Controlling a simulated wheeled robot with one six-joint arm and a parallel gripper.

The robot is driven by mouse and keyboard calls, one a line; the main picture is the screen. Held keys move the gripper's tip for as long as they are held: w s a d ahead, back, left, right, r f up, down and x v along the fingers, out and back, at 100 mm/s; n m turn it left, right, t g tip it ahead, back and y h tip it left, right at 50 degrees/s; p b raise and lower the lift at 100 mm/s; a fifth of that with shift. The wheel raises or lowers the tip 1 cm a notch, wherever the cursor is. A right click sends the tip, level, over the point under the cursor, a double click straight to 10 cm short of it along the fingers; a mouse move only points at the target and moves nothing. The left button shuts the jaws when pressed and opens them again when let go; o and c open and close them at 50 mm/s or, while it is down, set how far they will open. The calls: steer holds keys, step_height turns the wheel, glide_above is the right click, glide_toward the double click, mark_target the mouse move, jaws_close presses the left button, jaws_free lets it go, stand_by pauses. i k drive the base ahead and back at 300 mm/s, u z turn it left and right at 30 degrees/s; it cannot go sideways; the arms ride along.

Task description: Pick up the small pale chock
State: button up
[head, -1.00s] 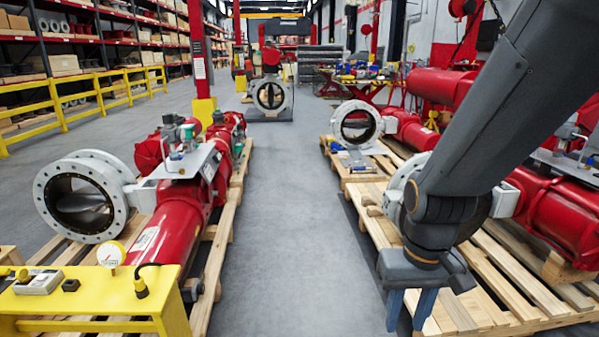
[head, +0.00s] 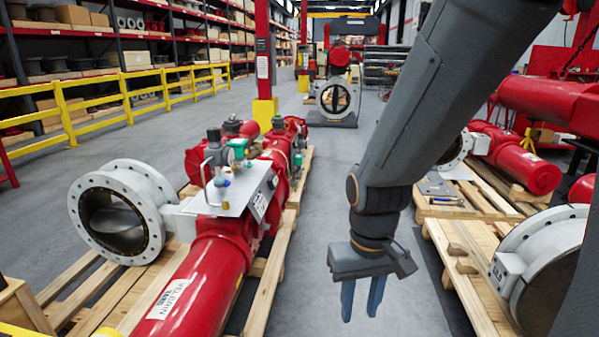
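My gripper (head: 360,310) hangs fingers down over the grey aisle floor between the two rows of pallets. Its two blue fingers are apart with floor showing between them, so it is open and empty. Two small wooden blocks lie on the near right pallet (head: 480,302): an upper block (head: 456,249) and a lower block (head: 467,266). They are right of my gripper and apart from it. Both look light brown, and I cannot tell whether either is the small pale chock.
A white-flanged valve (head: 540,245) stands on the right pallet beside the blocks. A red actuator (head: 205,275) with a white valve (head: 120,212) lies on the left pallet (head: 275,265). The aisle floor (head: 320,190) is clear. My arm hides part of the right side.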

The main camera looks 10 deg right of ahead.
mark_target(463, 266)
steer(key=z, duration=0.2)
steer(key=i, duration=1.8)
steer(key=z, duration=1.3)
steer(key=i, duration=1.3)
steer(key=z, duration=0.9)
